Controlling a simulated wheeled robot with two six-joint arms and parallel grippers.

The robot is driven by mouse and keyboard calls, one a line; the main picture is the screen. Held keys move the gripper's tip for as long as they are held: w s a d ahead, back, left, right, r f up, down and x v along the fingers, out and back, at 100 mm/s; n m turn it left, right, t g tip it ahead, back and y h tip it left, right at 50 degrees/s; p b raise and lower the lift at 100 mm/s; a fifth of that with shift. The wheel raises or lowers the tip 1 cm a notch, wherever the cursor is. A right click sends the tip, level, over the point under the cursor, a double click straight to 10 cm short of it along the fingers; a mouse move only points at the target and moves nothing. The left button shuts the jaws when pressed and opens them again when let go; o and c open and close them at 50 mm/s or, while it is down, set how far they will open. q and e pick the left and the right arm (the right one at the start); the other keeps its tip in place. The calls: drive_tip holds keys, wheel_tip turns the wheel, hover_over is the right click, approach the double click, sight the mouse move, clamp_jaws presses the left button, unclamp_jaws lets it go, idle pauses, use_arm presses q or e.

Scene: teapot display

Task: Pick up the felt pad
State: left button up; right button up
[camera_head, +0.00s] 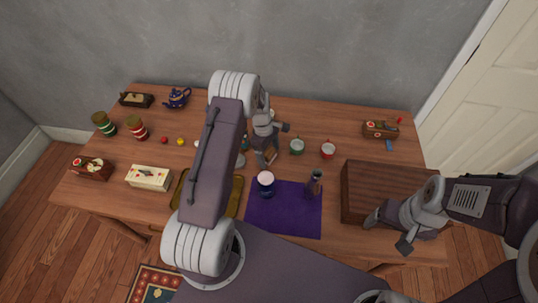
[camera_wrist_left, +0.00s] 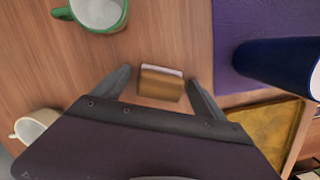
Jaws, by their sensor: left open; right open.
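A small tan block with a pale edge, which looks to be the felt pad (camera_wrist_left: 160,84), lies on the wooden table in the left wrist view. My left gripper (camera_wrist_left: 157,78) is open, with one finger on each side of it; I cannot tell whether either finger touches it. In the head view my left gripper (camera_head: 266,160) points down over the middle of the table, and I cannot make out the pad there. My right gripper (camera_head: 388,234) is open and empty in front of the brown wooden box (camera_head: 385,190) at the right.
A purple cloth (camera_head: 285,222) carries a dark blue jar (camera_head: 266,188) and a dark bottle (camera_head: 314,184). A green cup (camera_head: 297,147) and a red cup (camera_head: 327,151) stand behind. A yellow tray (camera_head: 234,197) lies partly under my left arm. Striped tins and boxes stand at left.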

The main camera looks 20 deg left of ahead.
sight(273, 153)
use_arm(q)
drive_tip(key=c, duration=1.6)
drive_tip(key=shift+r, duration=0.4)
drive_tip(key=r, duration=0.2)
drive_tip(key=d+r, duration=0.1)
drive_tip(key=r, duration=0.1)
drive_tip(key=shift+d, duration=0.1)
drive_tip(key=s+d+r, duration=0.1)
drive_tip(key=d+r, duration=0.5)
drive_tip(key=d, duration=0.4)
drive_tip(key=shift+d+r, duration=0.15)
drive_tip(key=shift+d, duration=0.1)
drive_tip(key=o, duration=0.6)
drive_tip(key=c, duration=0.3)
